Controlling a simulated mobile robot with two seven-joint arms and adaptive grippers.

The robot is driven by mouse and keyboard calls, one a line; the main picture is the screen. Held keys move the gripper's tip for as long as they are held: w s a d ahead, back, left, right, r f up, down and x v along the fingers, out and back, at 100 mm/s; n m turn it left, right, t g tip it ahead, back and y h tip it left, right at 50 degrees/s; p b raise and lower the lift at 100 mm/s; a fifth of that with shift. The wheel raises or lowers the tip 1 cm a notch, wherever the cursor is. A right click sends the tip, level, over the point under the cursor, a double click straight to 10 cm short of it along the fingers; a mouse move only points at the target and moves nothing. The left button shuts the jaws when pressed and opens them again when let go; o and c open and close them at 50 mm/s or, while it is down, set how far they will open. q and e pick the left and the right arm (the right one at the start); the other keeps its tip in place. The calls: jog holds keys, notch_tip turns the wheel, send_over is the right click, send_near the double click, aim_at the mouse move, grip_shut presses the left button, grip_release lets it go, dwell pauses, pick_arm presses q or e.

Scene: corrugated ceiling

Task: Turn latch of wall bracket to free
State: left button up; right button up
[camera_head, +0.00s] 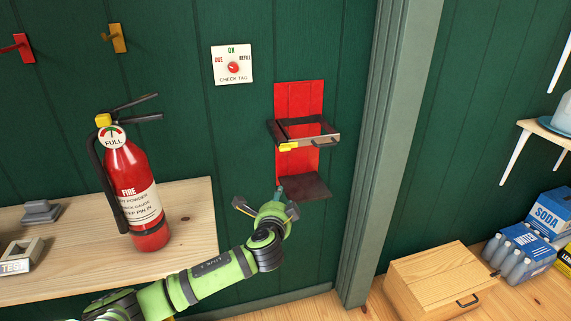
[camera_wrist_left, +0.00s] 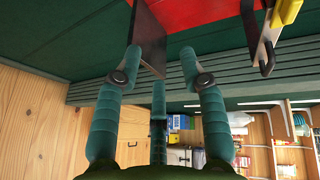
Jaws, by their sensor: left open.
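The wall bracket (camera_head: 298,98) has a red back plate on the green wall, a metal band across its front and a dark bottom shelf (camera_head: 308,187). A yellow latch (camera_head: 288,146) sits at the band's front left corner; a dark handle is at its right. My left gripper (camera_head: 265,207) is open and empty, below and left of the bracket. In the left wrist view, my spread left fingers (camera_wrist_left: 160,60) are near the bottom shelf (camera_wrist_left: 149,38), and the yellow latch (camera_wrist_left: 286,12) shows at the top right. I cannot tell if a finger touches the shelf. My right gripper is not in view.
A fire extinguisher (camera_head: 133,180) stands upright on a wooden shelf (camera_head: 195,197) at left, above my left arm. A check tag panel (camera_head: 231,64) is on the wall. A green post (camera_head: 385,150) stands right of the bracket. A wooden box (camera_head: 435,275) is lower right.

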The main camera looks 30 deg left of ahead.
pick_arm(q)
jog(key=t+y, duration=0.1)
jog(key=t, duration=0.1)
send_near(289, 147)
jog(key=a+f, duration=0.1)
jog(key=p+x, duration=0.1)
jog(key=x, duration=0.6)
jog(key=shift+m, duration=0.3)
jog(key=shift+a, duration=0.1)
jog(key=shift+c, duration=0.4)
grip_shut()
